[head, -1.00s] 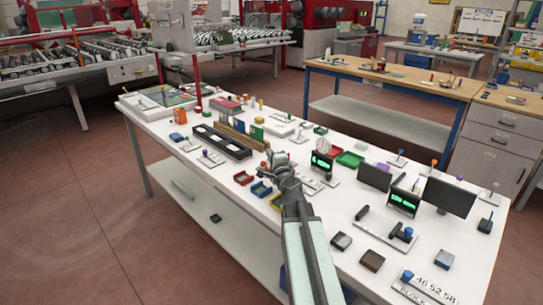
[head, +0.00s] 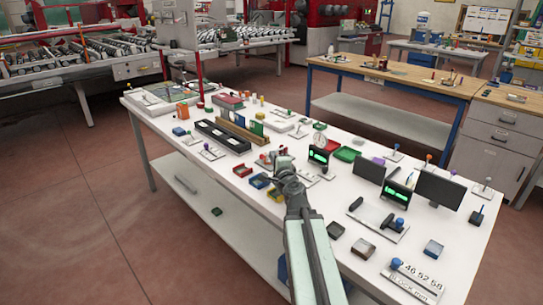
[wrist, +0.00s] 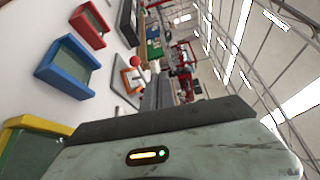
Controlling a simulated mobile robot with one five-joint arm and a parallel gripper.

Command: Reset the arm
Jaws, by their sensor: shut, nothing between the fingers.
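My arm reaches out from the bottom of the head view over the white table (head: 290,235). My gripper (head: 279,154) is at its far end, above the middle of the table, and looks empty. In the wrist view the dark finger edge (wrist: 158,92) shows close up, and the fingers are shut with nothing between them. A blue tray (wrist: 68,66), a red tray (wrist: 90,24) and a yellow tray (wrist: 30,140) show beside the gripper in the wrist view.
Small displays (head: 318,155) and dark monitors (head: 440,189) stand on the table to the right of my arm. A long black rack (head: 222,137) lies to the left. A wooden bench (head: 390,80) stands behind. Open floor (head: 80,220) lies to the left.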

